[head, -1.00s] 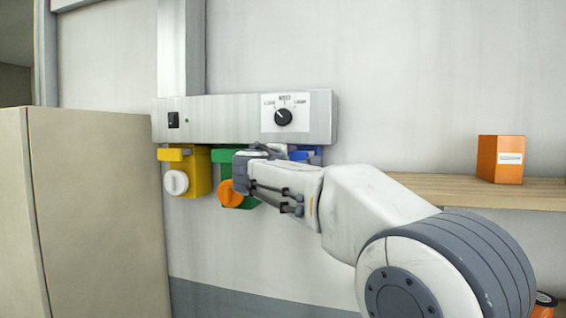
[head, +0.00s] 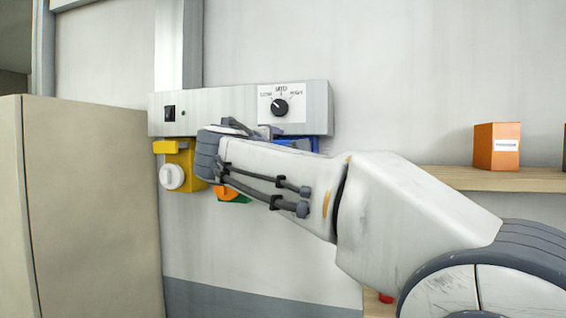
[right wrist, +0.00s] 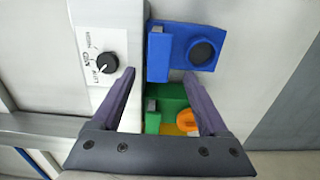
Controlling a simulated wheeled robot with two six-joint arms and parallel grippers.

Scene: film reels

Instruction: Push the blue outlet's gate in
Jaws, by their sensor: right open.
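The blue outlet (right wrist: 205,45) shows at the top of the right wrist view, with a dark round opening and a blue block-like gate (right wrist: 159,58) at its left side. In the head view the blue outlet (head: 304,144) is mostly hidden behind my right arm. My right gripper (right wrist: 160,76) is open and empty, its two fingers spread below the blue outlet and in front of the green outlet in the right wrist view. I cannot tell whether a finger touches the blue gate. My left gripper is not in view.
A green outlet (right wrist: 172,98) with an orange cap (right wrist: 187,120) and a yellow outlet (head: 187,180) with a white cap sit beside it under a grey panel (head: 225,101) with a dial (head: 280,107). A beige cabinet (head: 90,200) stands left; a shelf (head: 500,179) holds an orange box (head: 496,146).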

